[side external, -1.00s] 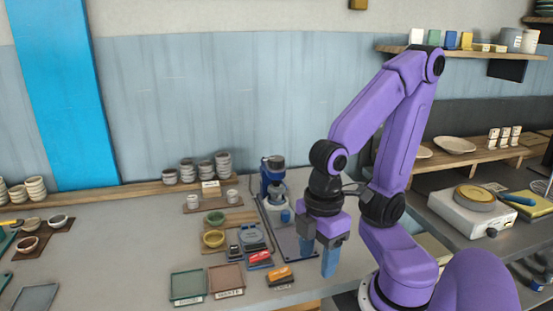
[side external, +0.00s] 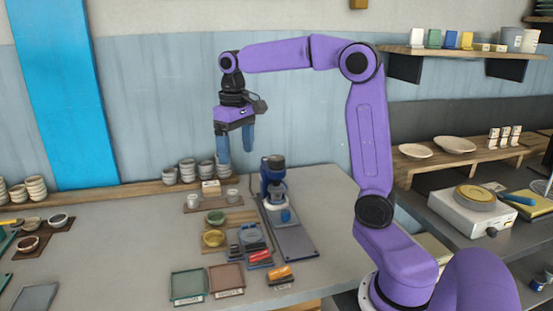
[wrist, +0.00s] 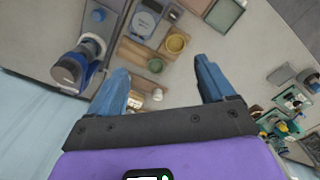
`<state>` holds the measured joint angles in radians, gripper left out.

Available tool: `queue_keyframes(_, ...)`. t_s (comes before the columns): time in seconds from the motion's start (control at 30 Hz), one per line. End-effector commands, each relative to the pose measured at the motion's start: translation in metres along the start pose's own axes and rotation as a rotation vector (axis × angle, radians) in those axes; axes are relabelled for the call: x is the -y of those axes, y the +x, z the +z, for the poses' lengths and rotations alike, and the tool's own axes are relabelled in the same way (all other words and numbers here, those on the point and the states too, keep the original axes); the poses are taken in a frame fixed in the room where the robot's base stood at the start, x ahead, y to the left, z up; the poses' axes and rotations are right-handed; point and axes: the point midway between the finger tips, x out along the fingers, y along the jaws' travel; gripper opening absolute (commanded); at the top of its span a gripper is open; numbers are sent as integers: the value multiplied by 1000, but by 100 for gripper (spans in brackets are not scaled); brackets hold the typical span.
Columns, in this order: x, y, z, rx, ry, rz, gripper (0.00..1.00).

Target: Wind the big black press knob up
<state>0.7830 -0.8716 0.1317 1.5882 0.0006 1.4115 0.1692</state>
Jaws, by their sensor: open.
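The blue press (side external: 272,185) stands on the grey bench, with a big dark knob (side external: 273,161) on top. In the wrist view the press (wrist: 92,46) is at the left, and its dark knob (wrist: 69,68) points toward the camera, just outside the left finger. My gripper (side external: 236,152) is raised above the bench, left of the knob and a little higher, pointing down. It is open and empty; in the wrist view both blue fingers (wrist: 162,75) are spread wide with nothing between them. The gripper is apart from the knob.
Stacked grey cups (side external: 197,172) stand on a ledge at the wall, below and left of my gripper. Small bowls (side external: 213,238) sit on wooden boards left of the press. Colored trays (side external: 188,284) lie at the bench front. The air around the knob is clear.

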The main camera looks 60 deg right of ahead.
Motion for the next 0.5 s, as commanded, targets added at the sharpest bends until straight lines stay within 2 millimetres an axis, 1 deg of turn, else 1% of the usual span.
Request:
queue_keyframes(0.03,-20,-5,-12,0,72,1,82)
queue_keyframes(0.07,-31,-9,-18,0,113,1,82)
queue_keyframes(0.1,-47,-13,-25,0,169,2,82)
queue_keyframes(0.17,-72,-20,-33,1,252,3,82)
queue_keyframes(0.2,-88,-24,-37,2,306,3,82)
queue_keyframes(0.27,-114,-30,-42,3,388,4,82)
queue_keyframes(0.3,-131,-33,-43,5,439,4,82)
queue_keyframes(0.4,-169,-41,-43,6,555,5,82)
queue_keyframes(0.5,-198,-47,-40,8,643,5,82)
